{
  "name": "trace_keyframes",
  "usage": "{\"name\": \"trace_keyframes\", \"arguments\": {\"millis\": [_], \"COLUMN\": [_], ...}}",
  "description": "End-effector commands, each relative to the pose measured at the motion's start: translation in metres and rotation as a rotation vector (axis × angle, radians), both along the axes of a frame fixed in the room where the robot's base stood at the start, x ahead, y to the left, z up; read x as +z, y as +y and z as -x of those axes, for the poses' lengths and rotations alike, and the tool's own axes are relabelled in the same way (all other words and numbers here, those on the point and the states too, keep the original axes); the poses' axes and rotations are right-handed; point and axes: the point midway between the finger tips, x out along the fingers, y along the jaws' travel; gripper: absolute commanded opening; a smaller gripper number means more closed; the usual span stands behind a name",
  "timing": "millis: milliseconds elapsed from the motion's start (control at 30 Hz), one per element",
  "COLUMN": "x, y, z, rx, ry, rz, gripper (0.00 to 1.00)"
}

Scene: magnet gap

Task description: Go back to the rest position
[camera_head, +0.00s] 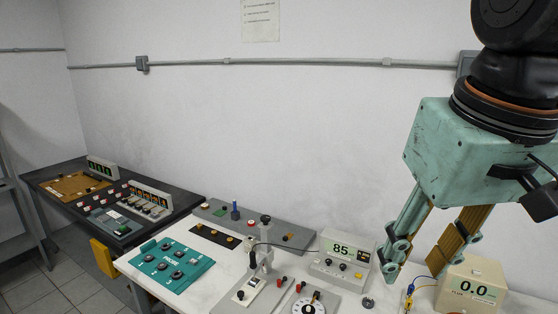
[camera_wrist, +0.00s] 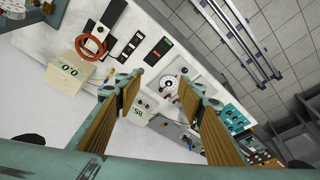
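My gripper (camera_head: 428,243) hangs at the right of the head view, above the right part of the white table (camera_head: 146,258). Its teal fingers with ribbed tan pads are apart, with nothing between them. The wrist view shows the open gripper (camera_wrist: 154,98) from behind, with the tabletop and devices visible beyond the gap. In the head view the fingers hang in front of the wall, between a meter reading 85 (camera_head: 341,252) and a meter reading 0.0 (camera_head: 472,287). The fingertips look clear of both.
A teal panel with knobs (camera_head: 172,264), a dial device (camera_head: 308,307) and a small clamp stand (camera_head: 264,250) are on the table. An orange ring (camera_wrist: 91,47) lies near the 0.0 meter. A dark console (camera_head: 100,205) stands at the left. The wall above is mostly bare.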

Motion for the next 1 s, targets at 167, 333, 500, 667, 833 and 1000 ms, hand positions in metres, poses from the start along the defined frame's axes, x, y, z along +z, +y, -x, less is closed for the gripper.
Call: {"name": "trace_keyframes", "arguments": {"millis": [167, 333, 500, 667, 833, 1000], "x": [-0.016, -0.032, -0.044, -0.050, -0.051, -0.051], "y": [-0.006, -0.010, -0.012, -0.013, -0.013, -0.013], "z": [0.033, 0.061, 0.080, 0.089, 0.091, 0.091], "rx": [-0.024, -0.043, -0.060, -0.066, -0.068, -0.067], "ry": [-0.016, -0.031, -0.042, -0.046, -0.046, -0.046], "rz": [-0.003, -0.006, -0.009, -0.010, -0.011, -0.010], "gripper": [0.36, 0.36, 0.36, 0.36, 0.36, 0.36]}}
